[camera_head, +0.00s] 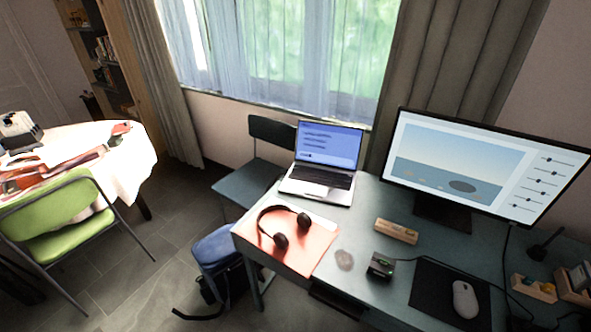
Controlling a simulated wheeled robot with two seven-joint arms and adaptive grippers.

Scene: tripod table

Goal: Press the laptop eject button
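An open laptop (323,165) stands at the back left of the blue-grey desk. Its screen (328,144) is lit blue with several lines of text, and its dark keyboard and silver palm rest face the front. An eject button cannot be made out at this size. A small black device (381,266) with a green mark and a cable sits on the desk further front. Neither of my grippers shows in the head view.
Black headphones (283,232) lie on a pinkish mat in front of the laptop. A wooden block (396,231), a monitor (484,168) and a mouse (465,299) on a black pad are to the right. Chairs stand left of the desk. A white-clothed table (125,165) is far left.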

